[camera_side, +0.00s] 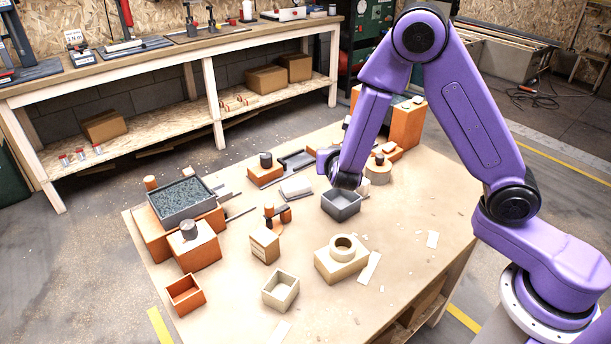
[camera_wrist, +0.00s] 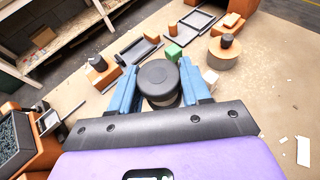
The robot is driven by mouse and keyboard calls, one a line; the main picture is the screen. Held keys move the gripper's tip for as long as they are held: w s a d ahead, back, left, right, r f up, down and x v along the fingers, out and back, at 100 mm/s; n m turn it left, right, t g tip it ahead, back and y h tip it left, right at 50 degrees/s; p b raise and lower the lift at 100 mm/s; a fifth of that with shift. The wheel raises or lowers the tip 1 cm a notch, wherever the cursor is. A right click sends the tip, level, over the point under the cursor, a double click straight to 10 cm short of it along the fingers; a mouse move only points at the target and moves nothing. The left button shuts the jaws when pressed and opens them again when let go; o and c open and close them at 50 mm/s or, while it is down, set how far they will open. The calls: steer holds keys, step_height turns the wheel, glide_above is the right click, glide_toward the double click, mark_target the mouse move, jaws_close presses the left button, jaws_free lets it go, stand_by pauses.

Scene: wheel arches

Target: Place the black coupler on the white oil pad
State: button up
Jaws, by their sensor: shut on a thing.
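My gripper (camera_wrist: 162,88) has blue fingers, shut on the black coupler (camera_wrist: 158,78), a dark round piece with a flat top between them in the wrist view. In the side view my gripper (camera_side: 345,182) is above the table, just over or behind a grey open box (camera_side: 341,206); the coupler is hard to make out there. A whitish flat pad (camera_side: 296,188) lies left of the grey box; I cannot tell surely that it is the oil pad.
Dark cylinders stand on an orange block (camera_side: 266,174), a round wooden disc (camera_side: 378,175) and another orange block (camera_side: 195,252). A tray of dark granules (camera_side: 182,215) is at left. Cream box (camera_side: 280,291) and ring block (camera_side: 341,264) are in front. The table's right front is mostly clear.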

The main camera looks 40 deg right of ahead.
steer(key=w+f, duration=0.4)
steer(key=w, duration=0.6)
glide_above(296, 182)
steer(key=f, duration=0.5)
steer(key=shift+s, duration=0.35)
steer(key=shift+w+f, duration=0.3)
steer(key=shift+f, duration=1.7)
steer(key=shift+f, duration=0.1)
steer(key=o, duration=1.1)
